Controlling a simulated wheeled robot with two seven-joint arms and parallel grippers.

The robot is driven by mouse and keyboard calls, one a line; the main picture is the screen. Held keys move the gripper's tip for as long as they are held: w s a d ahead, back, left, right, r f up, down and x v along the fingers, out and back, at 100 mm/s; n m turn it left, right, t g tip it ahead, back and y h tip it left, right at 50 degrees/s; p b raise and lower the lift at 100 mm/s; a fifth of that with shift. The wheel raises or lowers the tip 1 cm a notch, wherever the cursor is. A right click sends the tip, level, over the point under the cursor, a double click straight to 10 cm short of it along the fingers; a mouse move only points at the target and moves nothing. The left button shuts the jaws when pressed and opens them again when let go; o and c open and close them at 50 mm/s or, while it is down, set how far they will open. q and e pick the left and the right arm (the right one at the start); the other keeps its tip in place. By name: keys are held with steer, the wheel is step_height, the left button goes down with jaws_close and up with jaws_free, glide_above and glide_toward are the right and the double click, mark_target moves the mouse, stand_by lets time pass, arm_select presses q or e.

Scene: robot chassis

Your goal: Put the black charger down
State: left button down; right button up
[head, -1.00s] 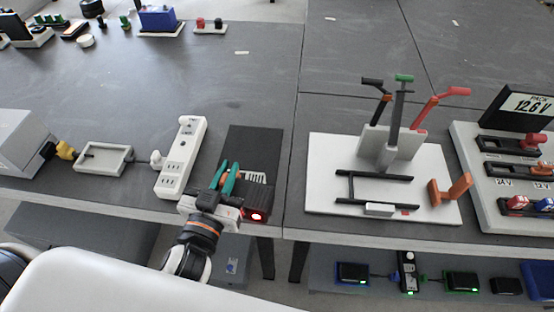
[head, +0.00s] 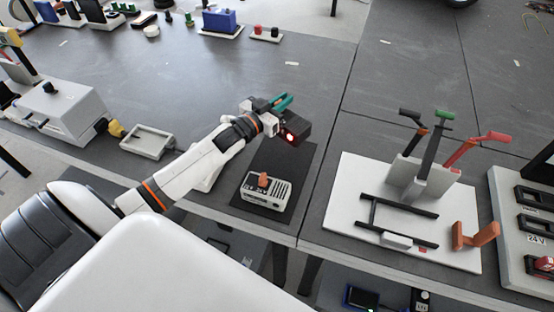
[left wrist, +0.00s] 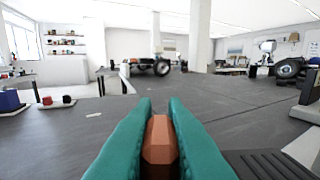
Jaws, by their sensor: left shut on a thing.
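The black charger (head: 298,127), with a red light on its front, is held up by my left gripper (head: 284,103). Its teal fingers are shut on the charger's orange handle, which shows between the fingertips in the left wrist view (left wrist: 158,142). A dark ribbed surface, seemingly the charger's top (left wrist: 268,164), shows at lower right there. In the head view the charger appears above the back end of a black mat (head: 304,158); its exact height is unclear. My right gripper is not in view.
A pale vented charger (head: 266,194) with an orange handle stands on the mat's front part. A white board (head: 345,215) with upright handles is to the right. A grey tray (head: 147,140) is to the left. My arm partly hides a white power strip (head: 207,178).

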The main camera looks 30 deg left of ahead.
arm_select(q)
steer(key=f, duration=0.5)
steer(key=shift+w+a+f, duration=0.2)
steer(key=shift+f, duration=2.05)
steer(key=shift+f, duration=0.1)
steer(key=c, duration=1.5)
jaws_free()
steer(key=shift+s, duration=0.1)
steer(key=shift+o, duration=0.2)
steer(key=shift+s, duration=0.3)
steer(key=s, duration=0.3)
steer(key=s+a, duration=0.1)
steer(key=s, duration=0.3)
steer(key=s+a, duration=0.1)
steer(key=s, duration=0.3)
steer(key=shift+s+b, duration=0.15)
steer(key=shift+b, duration=0.25)
